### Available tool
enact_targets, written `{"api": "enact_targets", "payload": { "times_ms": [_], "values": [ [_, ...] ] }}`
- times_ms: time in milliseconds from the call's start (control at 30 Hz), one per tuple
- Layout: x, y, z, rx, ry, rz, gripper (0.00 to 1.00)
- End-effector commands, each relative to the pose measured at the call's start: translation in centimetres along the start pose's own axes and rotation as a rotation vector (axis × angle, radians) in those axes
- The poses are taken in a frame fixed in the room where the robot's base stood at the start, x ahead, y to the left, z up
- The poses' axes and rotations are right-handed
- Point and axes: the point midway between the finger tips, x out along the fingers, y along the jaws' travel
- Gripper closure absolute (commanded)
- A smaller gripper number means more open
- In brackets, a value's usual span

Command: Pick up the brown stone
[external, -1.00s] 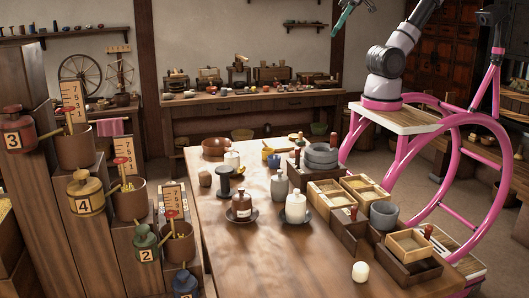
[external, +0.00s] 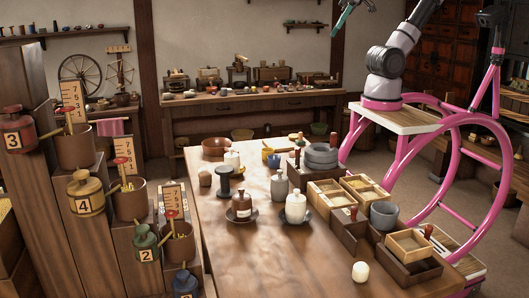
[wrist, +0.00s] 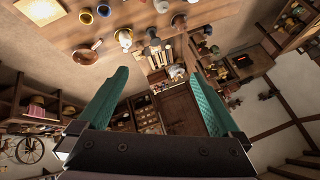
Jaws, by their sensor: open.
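A small brown, rounded lump (external: 205,179), which looks like the brown stone, sits on the left side of the long wooden table (external: 255,262), left of a dark spool-shaped stand (external: 224,182). My gripper (external: 350,14) is high above the far side of the table, at the top edge of the external view and partly cut off, well away from the lump. In the wrist view, its two teal fingers (wrist: 158,90) are spread apart with nothing between them. I cannot pick out the brown stone for certain in the wrist view.
A brown bottle (external: 241,205) and a pale jar (external: 295,207) stand on dark saucers near the lump. Grey stone discs (external: 321,156) and wooden trays (external: 408,243) line the right side. A white candle (external: 360,272) stands in front. The near-left tabletop is clear.

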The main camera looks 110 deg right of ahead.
Motion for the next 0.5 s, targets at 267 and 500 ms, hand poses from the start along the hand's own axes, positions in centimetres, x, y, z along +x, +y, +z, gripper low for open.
{"api": "enact_targets", "payload": {
  "times_ms": [267,500],
  "values": [
    [0.00,0.00,0.00,0.000,0.000,0.000,0.00],
    [0.36,-0.16,-0.76,-0.009,-0.002,0.007,0.00]
  ]
}}
